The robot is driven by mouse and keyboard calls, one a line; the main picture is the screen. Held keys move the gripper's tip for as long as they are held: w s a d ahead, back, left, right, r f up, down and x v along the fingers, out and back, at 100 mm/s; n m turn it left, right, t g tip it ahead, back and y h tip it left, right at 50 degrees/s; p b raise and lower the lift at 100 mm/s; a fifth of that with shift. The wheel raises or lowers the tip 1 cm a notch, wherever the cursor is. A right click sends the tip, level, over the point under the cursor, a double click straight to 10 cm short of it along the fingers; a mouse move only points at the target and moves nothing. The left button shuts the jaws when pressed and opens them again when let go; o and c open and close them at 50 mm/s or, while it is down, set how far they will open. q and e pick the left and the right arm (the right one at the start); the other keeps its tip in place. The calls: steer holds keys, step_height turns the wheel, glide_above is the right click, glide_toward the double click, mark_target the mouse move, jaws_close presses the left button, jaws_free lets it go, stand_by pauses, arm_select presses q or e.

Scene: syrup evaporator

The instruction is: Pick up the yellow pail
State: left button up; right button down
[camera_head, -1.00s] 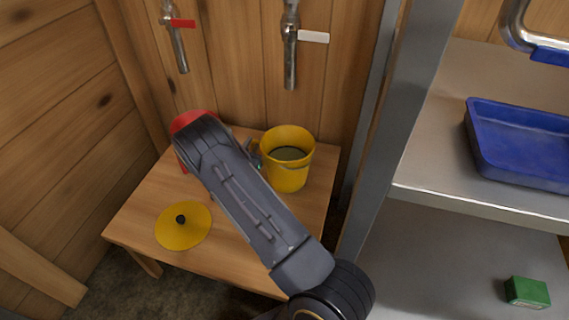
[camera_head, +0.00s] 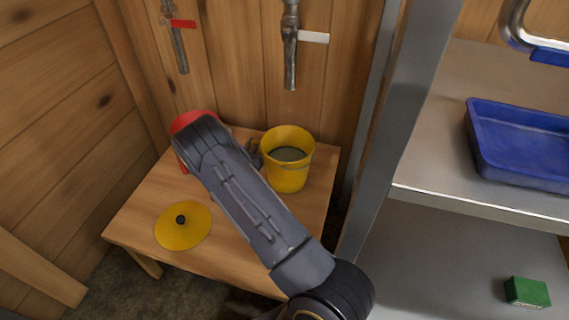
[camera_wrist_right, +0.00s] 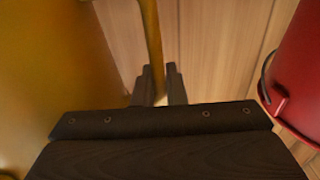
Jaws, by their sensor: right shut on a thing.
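The yellow pail (camera_head: 287,176) stands upright on the small wooden table, with dark contents showing inside it. In the right wrist view its yellow wall (camera_wrist_right: 50,70) fills the left side. My right gripper (camera_head: 256,156) is at the pail's left side, partly hidden behind my own forearm. In the wrist view my right gripper (camera_wrist_right: 159,88) is shut on the pail's upright yellow handle (camera_wrist_right: 152,45). I cannot tell whether the pail is clear of the tabletop. My left gripper is not in view.
A red pail (camera_head: 194,122) stands left of my right arm, close to the gripper in the wrist view (camera_wrist_right: 296,75). A yellow lid (camera_head: 183,226) lies on the table (camera_head: 135,215). Taps hang above. A metal shelf (camera_head: 430,165) with a blue tray (camera_head: 520,150) stands right.

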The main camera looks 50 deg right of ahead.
stand_by(0.5)
steer(key=shift+r, duration=0.15)
steer(key=shift+r, duration=0.1)
